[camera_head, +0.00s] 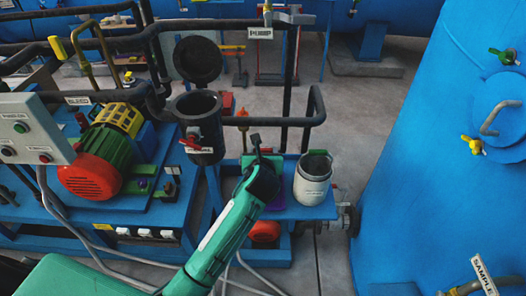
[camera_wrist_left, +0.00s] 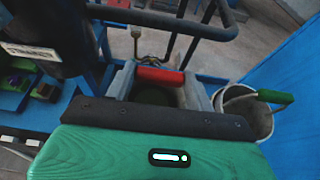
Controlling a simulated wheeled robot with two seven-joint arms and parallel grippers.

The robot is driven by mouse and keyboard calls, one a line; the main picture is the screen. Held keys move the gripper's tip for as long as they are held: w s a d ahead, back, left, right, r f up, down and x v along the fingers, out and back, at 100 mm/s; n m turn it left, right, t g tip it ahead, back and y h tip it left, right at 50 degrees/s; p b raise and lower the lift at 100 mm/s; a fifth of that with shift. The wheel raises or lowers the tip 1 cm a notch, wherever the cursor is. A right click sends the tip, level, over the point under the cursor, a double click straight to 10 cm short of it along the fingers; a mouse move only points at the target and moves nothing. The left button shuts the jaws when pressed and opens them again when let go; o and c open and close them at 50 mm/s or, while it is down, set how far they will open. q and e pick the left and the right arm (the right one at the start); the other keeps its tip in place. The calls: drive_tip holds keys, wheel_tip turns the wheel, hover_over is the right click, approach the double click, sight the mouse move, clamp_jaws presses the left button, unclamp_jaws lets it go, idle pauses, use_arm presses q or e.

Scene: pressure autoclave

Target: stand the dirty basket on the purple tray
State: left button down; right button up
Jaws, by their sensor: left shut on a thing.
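My left gripper (camera_head: 262,158) is over the blue bench, beside the white bucket (camera_head: 313,180). In the left wrist view its grey fingers (camera_wrist_left: 157,80) are shut on a red handle (camera_wrist_left: 160,76). A dark greenish interior shows below the handle, apparently that of the dirty basket (camera_wrist_left: 155,97). Most of this basket is hidden by my gripper and wrist. A small purple patch, apparently the purple tray (camera_head: 275,204), shows below my gripper. I cannot tell whether the basket touches it. My right gripper is not in view.
The white bucket also shows in the left wrist view with a green handle (camera_wrist_left: 275,97), close to the gripper's right. A dark open vessel (camera_head: 198,125) with a red valve stands to the left. Black pipes (camera_head: 285,121) run behind. A large blue tank (camera_head: 450,150) is at right.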

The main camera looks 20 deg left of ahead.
use_arm(q)
drive_tip(key=c, duration=0.5)
unclamp_jaws()
drive_tip(key=b+v, duration=0.2)
drive_tip(key=v, duration=1)
drive_tip(key=shift+r, duration=0.15)
